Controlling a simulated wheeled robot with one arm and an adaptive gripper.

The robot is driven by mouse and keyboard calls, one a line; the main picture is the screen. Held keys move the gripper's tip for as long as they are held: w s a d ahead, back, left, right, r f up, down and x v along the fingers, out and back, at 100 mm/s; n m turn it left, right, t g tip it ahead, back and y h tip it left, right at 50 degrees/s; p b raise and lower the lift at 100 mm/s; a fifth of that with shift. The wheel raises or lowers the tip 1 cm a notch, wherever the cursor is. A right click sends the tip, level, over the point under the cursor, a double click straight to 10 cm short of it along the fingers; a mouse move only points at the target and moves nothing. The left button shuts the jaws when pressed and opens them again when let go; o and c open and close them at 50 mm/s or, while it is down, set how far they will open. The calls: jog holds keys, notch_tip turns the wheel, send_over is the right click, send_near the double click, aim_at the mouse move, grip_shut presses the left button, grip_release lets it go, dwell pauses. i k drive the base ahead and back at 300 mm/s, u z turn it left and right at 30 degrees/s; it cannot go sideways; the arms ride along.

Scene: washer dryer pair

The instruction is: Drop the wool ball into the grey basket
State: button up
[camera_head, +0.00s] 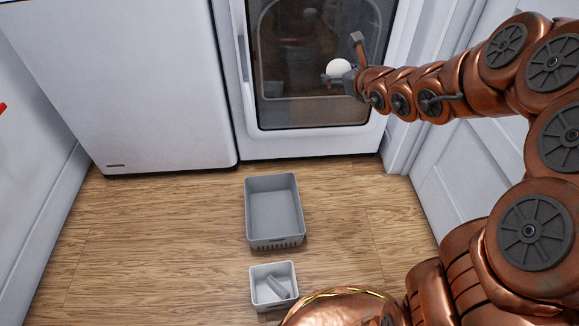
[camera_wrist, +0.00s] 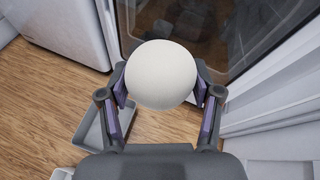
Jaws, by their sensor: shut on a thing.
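The wool ball (camera_head: 339,69) is white and round. My gripper (camera_head: 346,66) is shut on it and holds it up in front of the dark glass door. In the wrist view the ball (camera_wrist: 161,75) sits between the two fingers of my gripper (camera_wrist: 160,88) and hides part of the scene behind it. The grey basket (camera_head: 273,206) is rectangular, open and looks empty. It stands on the floor below and to the left of my gripper. In the wrist view part of the basket (camera_wrist: 92,133) shows behind my left finger.
A small light box (camera_head: 257,292) with grey pieces in it stands nearer than the basket. A white machine (camera_head: 120,80) stands at left, beside the glass-door machine (camera_head: 305,142). A white panelled door (camera_head: 455,180) is at right. Wooden floor (camera_head: 160,235) left of the basket is clear.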

aim_at(281, 216)
jog(key=k, duration=1.15)
jog(key=u, duration=0.95)
jog(key=i, duration=1.25)
jog(key=z, duration=0.1)
